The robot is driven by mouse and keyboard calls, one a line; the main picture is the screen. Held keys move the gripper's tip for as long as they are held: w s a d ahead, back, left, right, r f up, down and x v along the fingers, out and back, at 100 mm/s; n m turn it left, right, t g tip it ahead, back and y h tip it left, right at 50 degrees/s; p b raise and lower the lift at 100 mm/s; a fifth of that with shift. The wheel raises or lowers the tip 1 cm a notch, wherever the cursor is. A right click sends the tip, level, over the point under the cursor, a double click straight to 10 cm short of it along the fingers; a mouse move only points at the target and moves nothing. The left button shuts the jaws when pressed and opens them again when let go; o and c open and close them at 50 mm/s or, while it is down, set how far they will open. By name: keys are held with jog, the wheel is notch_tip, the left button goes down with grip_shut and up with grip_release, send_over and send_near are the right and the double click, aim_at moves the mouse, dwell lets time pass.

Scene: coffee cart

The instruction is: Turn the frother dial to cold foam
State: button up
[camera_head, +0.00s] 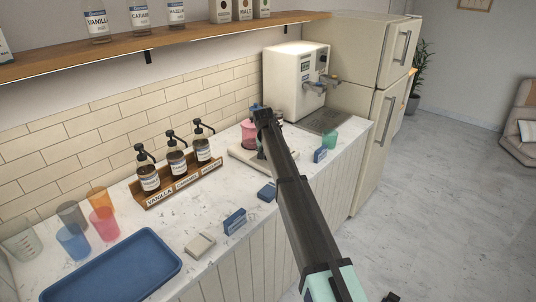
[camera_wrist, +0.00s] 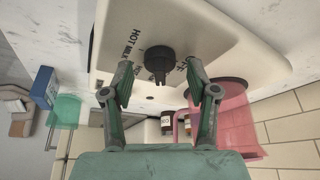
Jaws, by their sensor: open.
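The frother has a cream base (camera_wrist: 215,60) with a black dial (camera_wrist: 158,62) on its top panel, seen in the wrist view. The label HOT MILK is readable left of the dial; another label is partly hidden behind the right finger. I cannot read the cold foam mark. My gripper (camera_wrist: 160,80) is open, with one finger on each side of the dial and visible gaps between. I cannot tell how close the fingertips are in depth. In the head view, my arm hides the dial and much of the base (camera_head: 238,153). A pink jug (camera_head: 249,135) stands on the frother.
A syrup rack (camera_head: 183,185) with pump bottles stands left of the frother. A cream coffee machine (camera_head: 295,80) stands behind. A green cup (camera_head: 329,140) and blue sign (camera_head: 320,156) are at right. Cups and a blue tray (camera_head: 112,268) occupy the near counter.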

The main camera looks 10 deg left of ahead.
jog(key=v, duration=1.1)
jog(key=shift+s+r, duration=0.2)
jog(key=shift+r, duration=0.1)
